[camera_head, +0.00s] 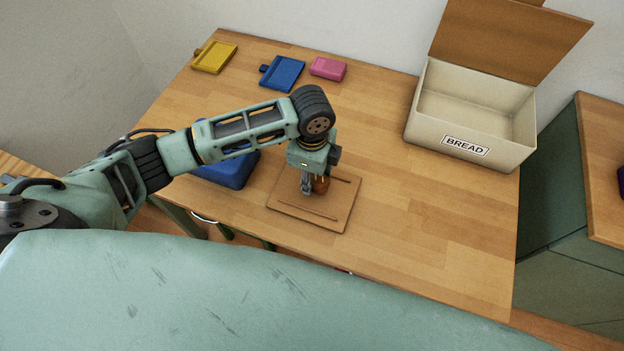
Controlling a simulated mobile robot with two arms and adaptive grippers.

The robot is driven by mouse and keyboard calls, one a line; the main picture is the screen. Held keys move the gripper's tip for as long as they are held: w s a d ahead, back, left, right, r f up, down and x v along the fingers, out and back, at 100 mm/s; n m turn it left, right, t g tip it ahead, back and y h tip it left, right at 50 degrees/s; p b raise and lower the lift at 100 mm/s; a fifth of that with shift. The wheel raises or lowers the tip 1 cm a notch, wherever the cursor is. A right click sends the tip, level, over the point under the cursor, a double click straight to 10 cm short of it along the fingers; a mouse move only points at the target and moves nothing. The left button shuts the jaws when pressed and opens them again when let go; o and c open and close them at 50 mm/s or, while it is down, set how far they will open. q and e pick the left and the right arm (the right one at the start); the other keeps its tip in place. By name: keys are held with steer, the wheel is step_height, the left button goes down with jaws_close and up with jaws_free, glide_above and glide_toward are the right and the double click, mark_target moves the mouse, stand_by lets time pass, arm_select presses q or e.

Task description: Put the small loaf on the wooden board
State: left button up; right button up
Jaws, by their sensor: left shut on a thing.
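A small brown loaf (321,184) is held in my left gripper (313,185), over the middle of the wooden board (333,213). The gripper points down and is shut on the loaf. The fingers and palm hide much of the loaf, and I cannot tell whether it touches the board. The board is a flat brown square with dark grooves, lying near the table's front edge. My right gripper is not in view.
A cream bread bin (467,120) with a raised wooden lid (510,38) stands open at the back right; its visible inside is empty. Yellow (215,57), blue (282,73) and pink (328,68) items lie along the back. A blue object (228,170) sits under my forearm. The table's right side is clear.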

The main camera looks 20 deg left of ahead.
arm_select(q)
steer(key=shift+f, duration=1.45)
steer(key=shift+f, duration=0.15)
steer(key=o, duration=1.2)
steer(key=shift+c, duration=0.2)
step_height(320, 180, up, 12)
steer(key=shift+r, duration=0.2)
